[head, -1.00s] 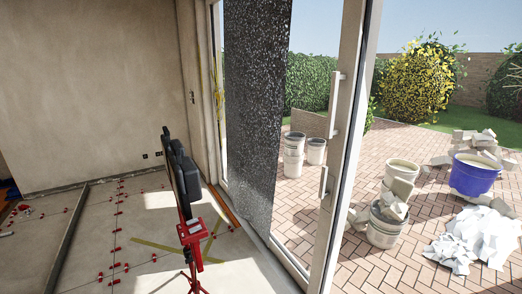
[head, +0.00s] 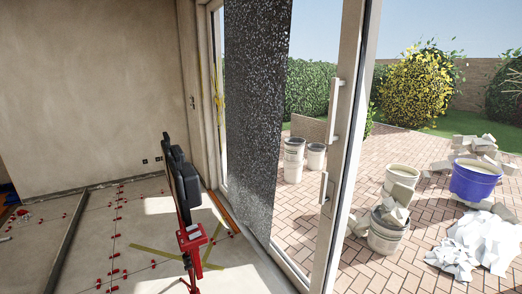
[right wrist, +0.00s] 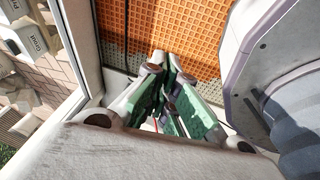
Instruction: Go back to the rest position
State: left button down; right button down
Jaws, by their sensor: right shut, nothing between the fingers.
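My right gripper (right wrist: 170,72) shows in the right wrist view with its green-sided fingers closed together and nothing between them. Its tips lie in front of an orange gridded mat (right wrist: 200,28). Neither gripper shows in the head view, and my left gripper is in no view. In the head view the tiled floor (head: 75,262) has several red levelling clips (head: 118,205) along its joints.
A red tripod (head: 193,240) with a dark upright panel stands in the middle. A speckled dark slab (head: 257,120) stands by the glass door frame (head: 345,150). Outside are a blue bucket (head: 475,180), rubble (head: 475,245) and pale buckets (head: 385,238). Grout bags (right wrist: 30,38) lie left in the wrist view.

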jog(key=s+a+f+m+g, duration=0.1)
jog(key=s+a, duration=0.1)
jog(key=s, duration=0.6)
jog(key=s+a+f+m+g, duration=0.2)
jog(key=s+a, duration=0.1)
jog(key=s, duration=0.5)
jog(key=shift+a+f, duration=0.15)
jog(key=shift+a, duration=0.05)
jog(key=shift+s, duration=0.1)
